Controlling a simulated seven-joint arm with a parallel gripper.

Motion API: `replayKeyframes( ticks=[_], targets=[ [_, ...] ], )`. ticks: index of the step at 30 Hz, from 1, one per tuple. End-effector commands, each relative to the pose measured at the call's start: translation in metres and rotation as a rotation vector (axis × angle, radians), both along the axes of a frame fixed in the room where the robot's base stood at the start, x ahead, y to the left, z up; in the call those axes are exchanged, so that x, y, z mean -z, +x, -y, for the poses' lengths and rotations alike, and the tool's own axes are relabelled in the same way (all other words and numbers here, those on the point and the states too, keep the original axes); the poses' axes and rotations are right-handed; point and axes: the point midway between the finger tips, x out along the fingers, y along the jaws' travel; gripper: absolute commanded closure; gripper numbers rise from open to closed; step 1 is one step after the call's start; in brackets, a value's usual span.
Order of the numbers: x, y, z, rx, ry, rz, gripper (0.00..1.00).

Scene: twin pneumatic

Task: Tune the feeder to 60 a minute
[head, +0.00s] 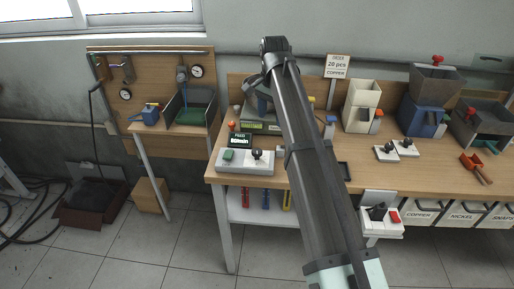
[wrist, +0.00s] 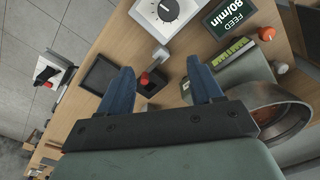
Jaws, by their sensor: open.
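The feeder display reads FEED 80/min in the wrist view (wrist: 230,16); it also shows in the head view (head: 240,141). A white control box (head: 233,166) with a green button (head: 228,155) and a black knob (head: 257,154) sits at the bench's front left. In the wrist view, a black dial knob (wrist: 168,9) with tick marks around it is at the top edge, partly cut off. My gripper (wrist: 160,68) is open and empty, its blue fingers apart, above the bench and apart from the knob. My arm hides part of the feeder in the head view.
A red-knobbed lever (wrist: 146,79) shows between the fingers, with a black tray (wrist: 99,73) to its left. A metal bowl (wrist: 284,117) and an orange knob (wrist: 280,68) are at right. Hoppers (head: 361,105) stand along the bench's back right.

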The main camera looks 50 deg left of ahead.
Motion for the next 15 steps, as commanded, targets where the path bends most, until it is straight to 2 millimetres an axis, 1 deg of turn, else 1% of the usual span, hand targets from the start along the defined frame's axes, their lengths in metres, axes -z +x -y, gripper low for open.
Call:
replayKeyframes(
  ticks=[1, 3, 6, 11, 15],
  targets=[
    [-0.004, -0.014, -0.008, -0.009, -0.006, -0.005, 0.35],
    [-0.008, -0.028, -0.014, -0.013, -0.014, -0.011, 0.35],
    [-0.010, -0.039, -0.018, -0.017, -0.021, -0.017, 0.35],
    [-0.004, -0.043, -0.019, -0.018, -0.025, -0.018, 0.35],
    [0.014, -0.043, -0.018, -0.018, -0.024, -0.018, 0.35]
  ],
)
